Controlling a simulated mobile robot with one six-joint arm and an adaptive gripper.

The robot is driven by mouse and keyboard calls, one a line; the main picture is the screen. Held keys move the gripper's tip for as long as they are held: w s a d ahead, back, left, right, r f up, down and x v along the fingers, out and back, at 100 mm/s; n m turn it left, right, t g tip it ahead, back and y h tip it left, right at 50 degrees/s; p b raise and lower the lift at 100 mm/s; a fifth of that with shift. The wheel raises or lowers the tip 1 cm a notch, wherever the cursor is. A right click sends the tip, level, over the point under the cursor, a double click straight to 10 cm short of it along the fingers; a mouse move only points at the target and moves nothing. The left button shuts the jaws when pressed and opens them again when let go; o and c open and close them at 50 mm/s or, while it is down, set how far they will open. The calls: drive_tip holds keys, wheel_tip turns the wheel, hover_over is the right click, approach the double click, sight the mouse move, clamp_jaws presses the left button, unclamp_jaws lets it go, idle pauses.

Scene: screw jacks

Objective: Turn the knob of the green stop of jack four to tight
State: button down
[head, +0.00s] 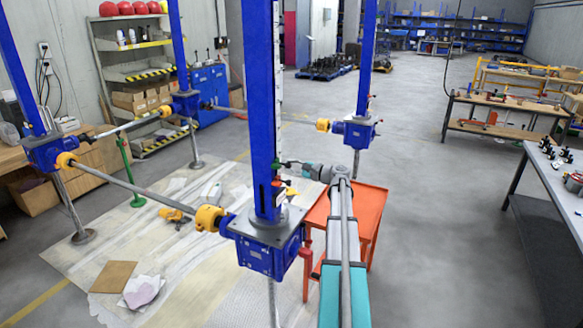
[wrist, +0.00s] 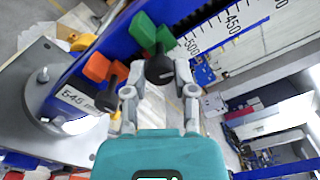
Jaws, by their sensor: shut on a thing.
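The green stop (wrist: 146,33) sits on the blue column of the near jack (head: 262,110); it also shows small in the head view (head: 276,163). Its round black knob (wrist: 158,70) faces the wrist camera. My gripper (wrist: 157,76) has one finger on each side of this knob and is shut on it; the contact faces are partly hidden. In the head view my gripper (head: 291,163) reaches the column from the right. An orange-red stop (wrist: 97,67) with its own black knob (wrist: 117,75) sits beside the left finger. No jack number is readable.
A printed scale (wrist: 235,27) runs along the column. A label reading about 546 mm (wrist: 80,97) is near the base plate. An orange cart (head: 372,205) stands under my arm. Other jacks (head: 357,130) are linked by shafts (head: 135,187).

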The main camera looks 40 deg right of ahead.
drive_tip(key=shift+a+m, duration=0.15)
drive_tip(key=shift+m, duration=7.35)
drive_tip(key=shift+c, duration=2.1)
unclamp_jaws()
drive_tip(key=shift+f, duration=0.1)
drive_tip(key=v, duration=1.2)
